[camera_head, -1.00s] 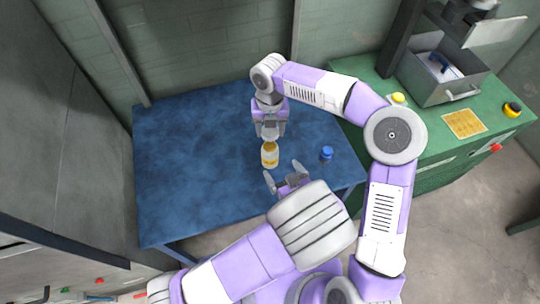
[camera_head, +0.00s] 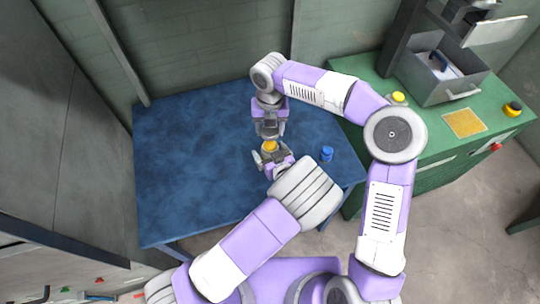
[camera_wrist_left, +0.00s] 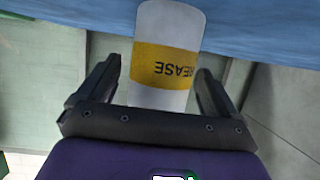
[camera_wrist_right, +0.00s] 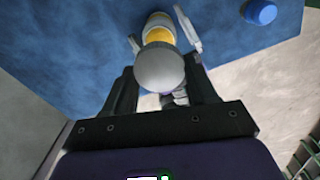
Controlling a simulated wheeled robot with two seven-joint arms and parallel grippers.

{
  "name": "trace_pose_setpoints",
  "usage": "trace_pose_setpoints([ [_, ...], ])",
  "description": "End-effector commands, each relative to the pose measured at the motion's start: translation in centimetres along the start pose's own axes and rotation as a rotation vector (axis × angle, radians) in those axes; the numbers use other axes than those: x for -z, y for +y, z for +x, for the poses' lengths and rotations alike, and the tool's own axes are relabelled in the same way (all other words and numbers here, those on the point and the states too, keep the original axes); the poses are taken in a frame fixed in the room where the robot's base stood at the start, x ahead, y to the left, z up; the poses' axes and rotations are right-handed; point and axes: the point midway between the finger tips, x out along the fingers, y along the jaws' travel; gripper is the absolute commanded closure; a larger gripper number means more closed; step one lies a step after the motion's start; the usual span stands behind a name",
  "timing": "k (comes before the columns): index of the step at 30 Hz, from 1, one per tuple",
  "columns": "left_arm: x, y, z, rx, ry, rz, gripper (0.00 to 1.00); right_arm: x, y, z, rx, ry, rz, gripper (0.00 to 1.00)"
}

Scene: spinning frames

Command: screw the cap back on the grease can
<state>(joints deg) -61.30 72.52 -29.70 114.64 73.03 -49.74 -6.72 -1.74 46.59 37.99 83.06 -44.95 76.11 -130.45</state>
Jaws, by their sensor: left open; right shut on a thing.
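The grease can (camera_head: 269,147), pale with a yellow band, is in my right gripper (camera_head: 268,136), which is shut on one end of it. In the right wrist view the can (camera_wrist_right: 160,66) runs away from between the fingers, its pale round end nearest. My left gripper (camera_head: 270,154) is open, its fingers on either side of the can. In the left wrist view the can (camera_wrist_left: 165,58) stands between them, its lettering upside down; I cannot tell whether they touch it. The blue cap (camera_head: 327,153) stands on the table, right of both grippers; it also shows in the right wrist view (camera_wrist_right: 260,12).
The blue table (camera_head: 190,165) is bare on its left side. A green bench (camera_head: 430,155) with a grey metal box (camera_head: 445,85), a yellow button (camera_head: 398,98) and a yellow plate (camera_head: 464,123) stands at the right. A grey-green wall is behind the table.

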Motion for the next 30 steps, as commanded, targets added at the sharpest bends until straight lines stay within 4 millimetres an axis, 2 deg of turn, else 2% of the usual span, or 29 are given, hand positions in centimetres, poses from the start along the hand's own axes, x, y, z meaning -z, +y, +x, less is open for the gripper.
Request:
trace_pose_setpoints([
  [2, 0.0, 0.0, 0.0, 0.000, 0.000, 0.000, 0.07, 0.0, 0.0, 0.0, 0.000, 0.000, 0.000, 0.71],
  [18, 0.0, 0.0, -0.1, 0.000, 0.000, 0.000, 0.87, 0.0, 0.0, 0.0, 0.000, 0.000, 0.000, 0.71],
  [22, 0.0, 0.0, -0.1, 0.000, 0.000, 0.000, 0.87, 0.0, 0.0, 0.7, 0.000, 0.002, -0.001, 0.71],
  [30, 0.0, 0.0, -0.1, 0.000, 0.001, 0.000, 0.87, -0.1, 0.0, 4.5, 0.001, 0.003, 0.000, 0.71],
])
